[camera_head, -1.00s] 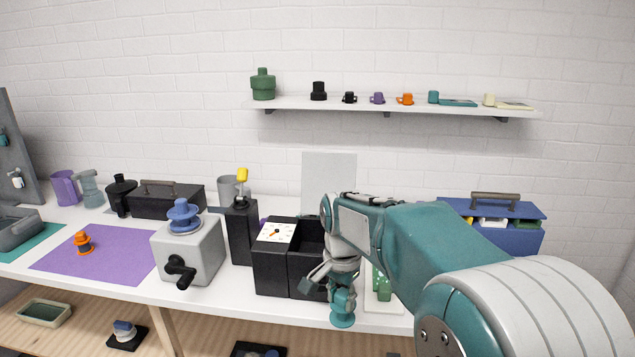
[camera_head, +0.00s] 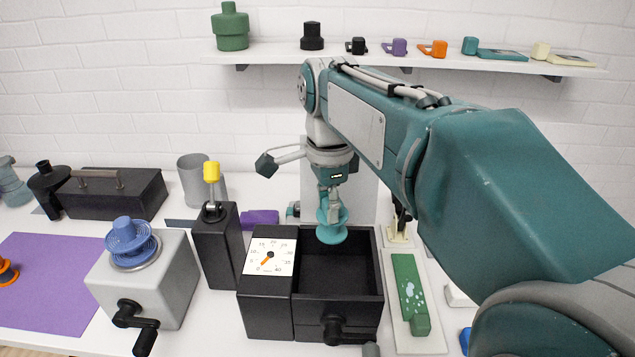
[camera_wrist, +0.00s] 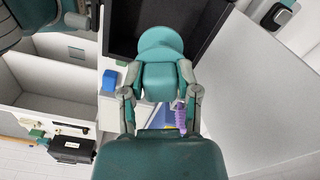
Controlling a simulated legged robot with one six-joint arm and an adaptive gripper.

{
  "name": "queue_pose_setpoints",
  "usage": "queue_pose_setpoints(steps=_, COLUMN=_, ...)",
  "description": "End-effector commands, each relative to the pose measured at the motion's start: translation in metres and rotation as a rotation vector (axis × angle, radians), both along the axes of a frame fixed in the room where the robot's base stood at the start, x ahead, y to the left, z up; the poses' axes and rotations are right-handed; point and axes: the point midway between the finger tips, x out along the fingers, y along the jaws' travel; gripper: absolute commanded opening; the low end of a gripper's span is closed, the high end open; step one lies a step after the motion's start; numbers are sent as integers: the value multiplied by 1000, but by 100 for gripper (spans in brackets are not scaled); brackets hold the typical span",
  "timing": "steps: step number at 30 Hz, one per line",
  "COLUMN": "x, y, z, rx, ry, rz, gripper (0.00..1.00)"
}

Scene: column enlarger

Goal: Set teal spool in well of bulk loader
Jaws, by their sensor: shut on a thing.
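The teal spool (camera_head: 332,234) is held upright in my gripper (camera_head: 331,203). In the wrist view the teal spool (camera_wrist: 160,50) sits between the two fingers of my gripper (camera_wrist: 160,80), its flange over the dark box. A black box with a white dial (camera_head: 269,257) and a front crank, which looks like the bulk loader, has an open well (camera_head: 335,275) on its right side. In the head view the spool overlaps the well's back part; its exact height above the well is hard to tell. The well looks empty where it shows.
A grey box (camera_head: 150,285) with a crank bears a blue spool (camera_head: 130,238) at left. A black post with a yellow knob (camera_head: 211,172) stands close left of the loader. A green piece (camera_head: 409,292) lies on a pale board to the right.

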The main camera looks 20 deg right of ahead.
Motion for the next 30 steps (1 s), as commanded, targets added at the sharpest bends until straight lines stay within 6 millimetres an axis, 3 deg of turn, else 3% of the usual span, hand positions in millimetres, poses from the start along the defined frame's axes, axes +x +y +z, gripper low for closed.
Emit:
queue_pose_setpoints(steps=14, x=0, y=0, z=-2, rx=0, ry=0, rz=4, gripper=0)
queue_pose_setpoints(steps=30, x=0, y=0, z=-37, rx=0, ry=2, rz=4, gripper=0)
